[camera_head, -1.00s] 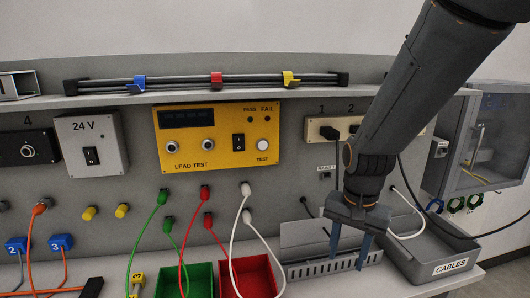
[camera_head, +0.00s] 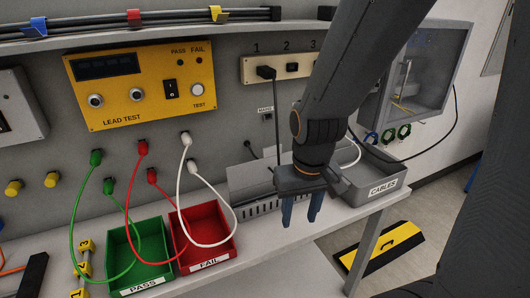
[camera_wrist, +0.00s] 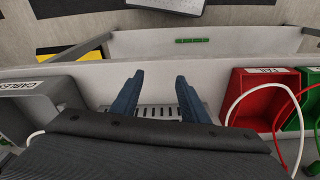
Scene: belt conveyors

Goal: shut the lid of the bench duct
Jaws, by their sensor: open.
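The bench duct (camera_head: 262,207) is a low grey channel with a slotted front wall on the bench in the head view. A plain grey panel, seemingly its lid (camera_head: 248,178), stands raised and tilted behind the slotted wall. My gripper (camera_head: 300,222) points down in front of the duct's right part and hides it. Its two blue fingers are apart with nothing between them. In the wrist view my gripper (camera_wrist: 160,76) straddles the view of the duct's slots (camera_wrist: 157,111). Whether a finger touches the duct cannot be told.
Left of the duct are a red FAIL bin (camera_head: 203,238) and a green PASS bin (camera_head: 137,252), with leads hanging over them. A grey CABLES tray (camera_head: 372,186) stands close on the right. A black cable (camera_head: 276,140) hangs down behind the duct.

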